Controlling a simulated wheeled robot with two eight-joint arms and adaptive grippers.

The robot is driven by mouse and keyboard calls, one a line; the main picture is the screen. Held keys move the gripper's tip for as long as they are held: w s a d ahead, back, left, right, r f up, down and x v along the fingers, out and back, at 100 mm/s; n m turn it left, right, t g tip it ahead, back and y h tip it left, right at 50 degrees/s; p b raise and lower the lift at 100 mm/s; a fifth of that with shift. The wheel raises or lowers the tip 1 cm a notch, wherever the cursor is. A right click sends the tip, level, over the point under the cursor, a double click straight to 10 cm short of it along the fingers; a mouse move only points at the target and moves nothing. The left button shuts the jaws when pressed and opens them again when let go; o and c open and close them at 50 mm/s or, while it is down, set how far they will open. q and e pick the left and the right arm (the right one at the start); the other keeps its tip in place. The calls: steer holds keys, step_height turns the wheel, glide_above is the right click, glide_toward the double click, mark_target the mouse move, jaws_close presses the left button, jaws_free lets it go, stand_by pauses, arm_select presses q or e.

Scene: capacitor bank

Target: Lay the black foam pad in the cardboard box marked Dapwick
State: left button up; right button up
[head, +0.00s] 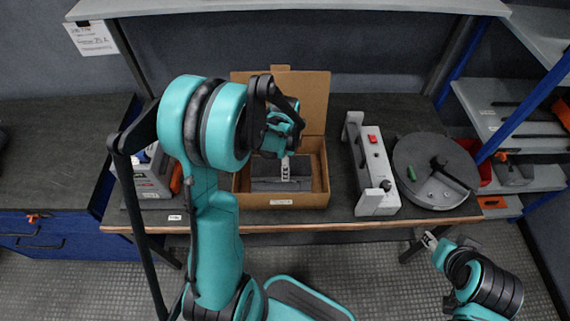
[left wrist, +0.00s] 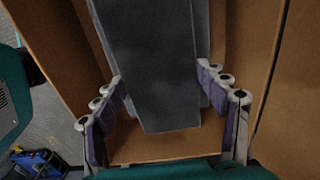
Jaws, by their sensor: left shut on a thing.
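The cardboard box (head: 244,200) stands open on the workbench, its back flap raised. A label on its front is too small to read. The black foam pad (head: 264,172) shows within the box opening as a dark grey slab. My left gripper (head: 286,170) is over the box, shut on the pad. In the left wrist view its fingers (left wrist: 160,80) press on both long sides of the pad (left wrist: 152,60), with the box's brown walls (left wrist: 252,60) around it. Whether the pad touches the box floor is unclear. My right gripper (head: 430,240) is away at lower right, apparently empty; its jaw gap is too small to judge.
A pale device with a red switch (head: 371,150) stands right of the box, beside a round grey plate (head: 432,170) holding a dark tool. A grey container (head: 150,175) is left of the box. Blue-framed shelves (head: 520,125) stand at right. An overhead shelf (head: 290,8) spans the bench.

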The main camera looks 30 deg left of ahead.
arm_select(q)
steer(key=shift+f, duration=0.2)
steer(key=o, duration=1)
step_height(320, 180, up, 11)
steer(key=p, duration=0.4)
steer(key=shift+s+d+r+n+t, duration=1.2)
steer(key=shift+s+d+r+n, duration=0.5)
steer(key=shift+s+n, duration=0.2)
steer(key=shift+s+d+r+n+t, duration=1.2)
steer(key=shift+s+d+r+n, duration=0.45)
steer(key=shift+s+d+n, duration=0.25)
steer(key=shift+s+d+r+n+t, duration=1.2)
steer(key=shift+s+d+r+n, duration=0.5)
steer(key=shift+n, duration=0.3)
